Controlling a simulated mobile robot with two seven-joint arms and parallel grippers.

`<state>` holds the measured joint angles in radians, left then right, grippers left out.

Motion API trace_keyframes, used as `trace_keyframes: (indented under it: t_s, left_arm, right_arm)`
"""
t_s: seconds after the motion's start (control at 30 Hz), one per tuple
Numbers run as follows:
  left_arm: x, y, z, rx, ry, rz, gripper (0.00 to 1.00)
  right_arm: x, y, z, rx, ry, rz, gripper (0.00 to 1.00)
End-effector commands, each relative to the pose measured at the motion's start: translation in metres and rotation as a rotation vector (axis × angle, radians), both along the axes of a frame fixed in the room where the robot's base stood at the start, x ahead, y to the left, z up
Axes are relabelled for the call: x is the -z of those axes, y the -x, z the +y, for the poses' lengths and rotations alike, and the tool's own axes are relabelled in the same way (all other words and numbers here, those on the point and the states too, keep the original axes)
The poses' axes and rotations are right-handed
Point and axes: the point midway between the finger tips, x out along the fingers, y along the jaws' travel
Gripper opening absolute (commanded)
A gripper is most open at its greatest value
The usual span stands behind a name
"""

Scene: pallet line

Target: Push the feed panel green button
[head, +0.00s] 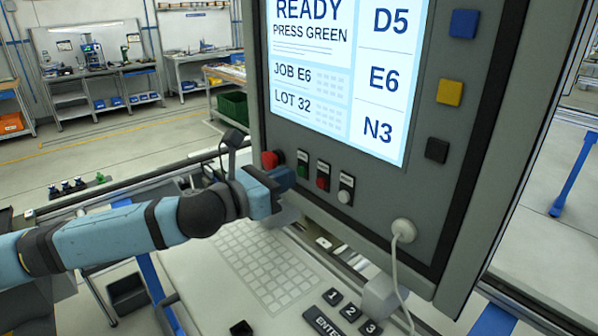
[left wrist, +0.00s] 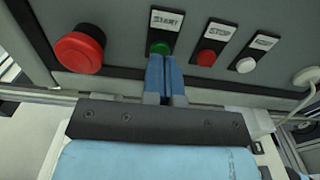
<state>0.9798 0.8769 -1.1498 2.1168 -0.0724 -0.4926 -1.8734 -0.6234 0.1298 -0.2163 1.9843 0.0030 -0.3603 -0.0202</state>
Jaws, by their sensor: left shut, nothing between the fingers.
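The green button (head: 303,171) sits under a START label on the grey feed panel (head: 384,204), left of a red button and a white one. In the left wrist view the green button (left wrist: 160,48) shows just beyond the tips of my left gripper (left wrist: 164,60). The blue fingers are shut with nothing between them and point at the button. They overlap its lower edge in that view; I cannot tell whether they touch it. In the head view my left gripper (head: 287,178) is at the panel's lower left. My right gripper is not in view.
A large red mushroom button (left wrist: 80,50) is left of the green one. The red STOP button (left wrist: 206,58) and white button (left wrist: 246,65) are to the right. A screen (head: 345,75) reads READY, PRESS GREEN. A keyboard (head: 262,262) lies below, and a white cable plugs into the panel.

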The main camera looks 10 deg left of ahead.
Motion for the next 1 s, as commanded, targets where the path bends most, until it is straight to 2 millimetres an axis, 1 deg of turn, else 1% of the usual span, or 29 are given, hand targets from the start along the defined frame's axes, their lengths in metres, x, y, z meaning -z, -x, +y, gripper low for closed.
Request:
trace_keyframes:
  t_s: [1.0]
  left_arm:
    - [0.0, -0.011, -0.008, -0.001, 0.001, -0.001, 0.0]
  right_arm:
    - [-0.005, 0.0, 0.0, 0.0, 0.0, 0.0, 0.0]
